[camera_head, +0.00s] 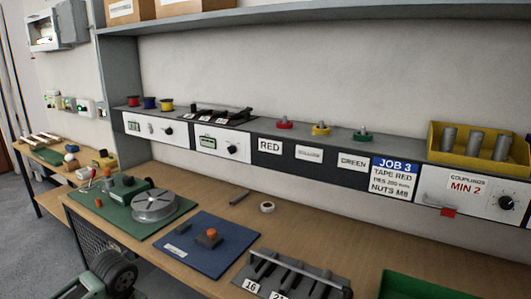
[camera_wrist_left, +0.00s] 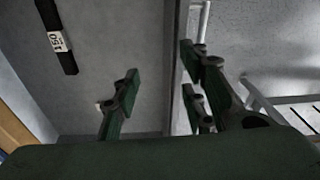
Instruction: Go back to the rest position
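My left gripper (camera_wrist_left: 158,82) shows in the left wrist view with its dark green fingers spread apart and nothing between them. Beyond the fingers are a plain grey surface and a pale vertical post, with no bench object near the fingertips. In the head view a dark part of my own arm, with a round joint, shows at the bottom left, in front of the bench edge; whether the fingers are there cannot be told. My right gripper is in neither view.
A yellow bin (camera_head: 477,160) stands on the ledge.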

